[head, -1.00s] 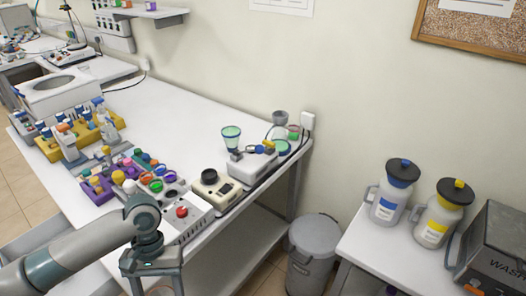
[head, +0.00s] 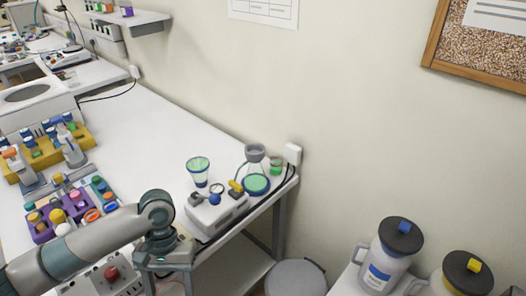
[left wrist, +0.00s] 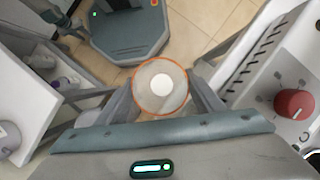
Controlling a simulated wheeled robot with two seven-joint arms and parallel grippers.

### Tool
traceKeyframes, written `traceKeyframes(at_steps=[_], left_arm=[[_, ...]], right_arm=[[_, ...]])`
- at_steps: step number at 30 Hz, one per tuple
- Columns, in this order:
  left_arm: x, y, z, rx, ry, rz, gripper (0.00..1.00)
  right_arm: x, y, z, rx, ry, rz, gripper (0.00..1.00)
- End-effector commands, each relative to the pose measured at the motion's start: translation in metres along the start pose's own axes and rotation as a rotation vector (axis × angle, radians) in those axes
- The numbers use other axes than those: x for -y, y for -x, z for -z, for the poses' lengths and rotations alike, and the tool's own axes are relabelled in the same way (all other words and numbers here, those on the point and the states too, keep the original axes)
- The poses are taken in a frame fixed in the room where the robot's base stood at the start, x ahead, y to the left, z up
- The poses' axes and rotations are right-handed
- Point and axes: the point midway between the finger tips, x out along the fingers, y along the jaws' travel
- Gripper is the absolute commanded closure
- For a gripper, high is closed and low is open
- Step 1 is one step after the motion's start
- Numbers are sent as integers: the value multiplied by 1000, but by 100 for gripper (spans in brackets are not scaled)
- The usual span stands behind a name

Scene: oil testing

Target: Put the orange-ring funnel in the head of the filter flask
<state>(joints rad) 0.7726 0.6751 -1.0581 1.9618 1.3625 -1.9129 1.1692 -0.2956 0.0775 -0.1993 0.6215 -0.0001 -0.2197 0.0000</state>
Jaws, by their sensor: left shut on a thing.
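My left gripper (left wrist: 160,95) is shut on the orange-ring funnel (left wrist: 176,101), seen from above between the fingers in the left wrist view, over the floor beside the bench edge. In the head view my left gripper (head: 165,270) points down at the bench's front edge; the funnel is not clear there. The filter flask (head: 245,176) stands at the bench's far right end, with a grey head (head: 255,150) on top and a green disc at its base. It is beyond and to the right of my gripper. My right gripper is not in view.
A green-rimmed cup (head: 198,166) and a white device (head: 222,213) stand between my gripper and the flask. A purple rack (head: 43,235) and a red knob (head: 111,272) are to the left. The bench's middle is clear. A grey bin (head: 295,280) stands right of the bench.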

Motion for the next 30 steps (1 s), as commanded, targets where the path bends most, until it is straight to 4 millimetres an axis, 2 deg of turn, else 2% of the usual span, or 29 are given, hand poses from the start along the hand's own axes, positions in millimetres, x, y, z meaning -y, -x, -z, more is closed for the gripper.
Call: traceKeyframes(at_steps=[8,20,26,30], left_arm=[[0,0,0,0,0,0,61],[-4,6,3,-3,20,-8,61],[-30,36,20,-17,138,-57,61],[-64,80,38,-24,294,-126,61]], right_arm=[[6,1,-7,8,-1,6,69],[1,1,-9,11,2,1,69],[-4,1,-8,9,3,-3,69],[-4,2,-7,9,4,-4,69]])
